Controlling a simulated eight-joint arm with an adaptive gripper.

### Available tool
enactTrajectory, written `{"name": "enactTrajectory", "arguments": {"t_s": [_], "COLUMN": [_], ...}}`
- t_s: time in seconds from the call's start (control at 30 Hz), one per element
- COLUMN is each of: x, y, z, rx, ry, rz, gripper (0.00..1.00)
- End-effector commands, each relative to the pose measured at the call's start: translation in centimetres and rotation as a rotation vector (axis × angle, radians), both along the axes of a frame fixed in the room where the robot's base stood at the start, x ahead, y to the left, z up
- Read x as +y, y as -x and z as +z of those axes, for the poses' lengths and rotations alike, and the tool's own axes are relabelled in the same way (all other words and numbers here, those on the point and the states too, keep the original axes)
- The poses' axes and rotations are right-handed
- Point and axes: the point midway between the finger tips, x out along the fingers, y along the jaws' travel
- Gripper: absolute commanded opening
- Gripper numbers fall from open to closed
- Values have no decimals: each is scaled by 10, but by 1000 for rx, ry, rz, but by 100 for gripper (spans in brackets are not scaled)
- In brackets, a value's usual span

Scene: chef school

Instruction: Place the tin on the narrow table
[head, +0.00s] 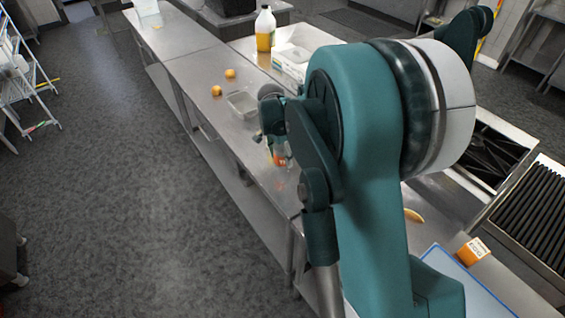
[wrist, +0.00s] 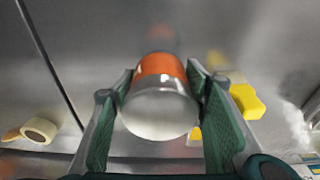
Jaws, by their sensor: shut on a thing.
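The tin (wrist: 160,100) is silvery with an orange-red label. In the wrist view it sits between the two green finger pads of my gripper (wrist: 160,82), which is shut on it. In the head view my gripper (head: 277,146) is over the steel table (head: 190,68), mostly hidden behind my arm. A small orange-red part of the tin (head: 279,160) shows below it. A blurred reflection of the tin lies on the steel behind it in the wrist view. I cannot tell whether the tin touches the surface.
A metal pan (head: 242,106) and two orange fruits (head: 216,91) are on the table. A juice bottle (head: 264,30) stands farther back. The wrist view shows a yellow sponge (wrist: 247,101) and a tape roll (wrist: 39,130). A small orange-and-white box (head: 473,251) is front right.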

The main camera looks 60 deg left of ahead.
Motion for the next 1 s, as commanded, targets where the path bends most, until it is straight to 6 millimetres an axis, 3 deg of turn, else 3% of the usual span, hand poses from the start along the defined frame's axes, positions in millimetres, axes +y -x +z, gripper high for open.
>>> {"name": "enactTrajectory", "arguments": {"t_s": [0.43,0.93,0.97,1.0], "x": [0,0,0,0], "y": [0,0,0,0], "z": [-34,-41,-41,-41], "rx": [0,0,0,0], "ry": [0,0,0,0], "rz": [0,0,0,0], "gripper": [28,28,46,51]}}
